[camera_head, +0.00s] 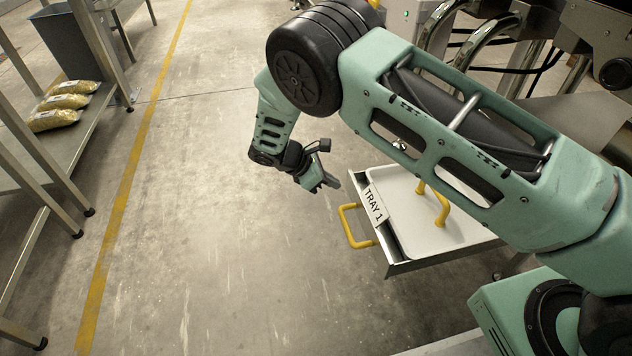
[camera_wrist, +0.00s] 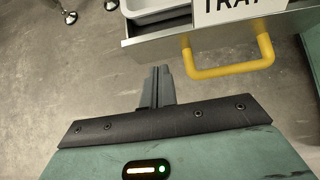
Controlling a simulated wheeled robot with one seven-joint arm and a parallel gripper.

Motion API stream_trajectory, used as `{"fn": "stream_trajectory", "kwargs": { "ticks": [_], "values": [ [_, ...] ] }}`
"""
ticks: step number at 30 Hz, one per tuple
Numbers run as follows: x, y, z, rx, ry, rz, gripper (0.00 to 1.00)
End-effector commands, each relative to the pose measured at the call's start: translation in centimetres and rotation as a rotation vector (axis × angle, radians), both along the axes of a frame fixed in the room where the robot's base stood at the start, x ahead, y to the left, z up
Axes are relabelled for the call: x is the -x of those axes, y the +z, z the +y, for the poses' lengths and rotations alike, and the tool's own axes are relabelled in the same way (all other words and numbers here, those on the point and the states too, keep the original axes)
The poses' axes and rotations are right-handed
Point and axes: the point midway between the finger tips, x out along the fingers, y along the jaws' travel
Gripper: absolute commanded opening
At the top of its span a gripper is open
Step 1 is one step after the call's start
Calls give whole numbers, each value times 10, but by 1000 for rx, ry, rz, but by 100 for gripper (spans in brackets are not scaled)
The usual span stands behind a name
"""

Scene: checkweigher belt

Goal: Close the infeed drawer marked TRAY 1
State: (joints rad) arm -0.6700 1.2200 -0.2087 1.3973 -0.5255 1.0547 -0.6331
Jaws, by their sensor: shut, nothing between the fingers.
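The infeed drawer (camera_head: 400,262) stands pulled out, with a white tray inside and a label reading TRAY 1 (camera_head: 374,205) on its front. A yellow handle (camera_head: 348,228) sticks out from the drawer front. My gripper (camera_head: 331,183) is shut and empty, just outside the drawer front near its far corner, apart from the handle. In the wrist view my shut fingers (camera_wrist: 158,85) point toward the drawer front (camera_wrist: 155,48), to the left of the yellow handle (camera_wrist: 232,72). Whether the fingertips touch the front cannot be told. My arm hides part of the drawer.
A second yellow handle (camera_head: 440,205) stands on the white tray (camera_head: 408,215). A metal rack (camera_head: 90,120) with several yellow bags (camera_head: 62,103) is at the left. Machine pipes (camera_head: 485,38) are at the top right. The floor (camera_head: 220,200) before the drawer is clear.

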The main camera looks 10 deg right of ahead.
Motion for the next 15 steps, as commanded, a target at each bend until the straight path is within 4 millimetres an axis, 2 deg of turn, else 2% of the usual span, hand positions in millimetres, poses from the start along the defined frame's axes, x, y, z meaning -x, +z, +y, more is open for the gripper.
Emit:
{"fn": "stream_trajectory", "kwargs": {
  "ticks": [1,6,15],
  "values": [
    [-1,-1,-8,0,-2,-2,0],
    [-1,0,-24,-1,-1,-1,0],
    [-1,2,-28,-1,-1,-2,0]
  ]
}}
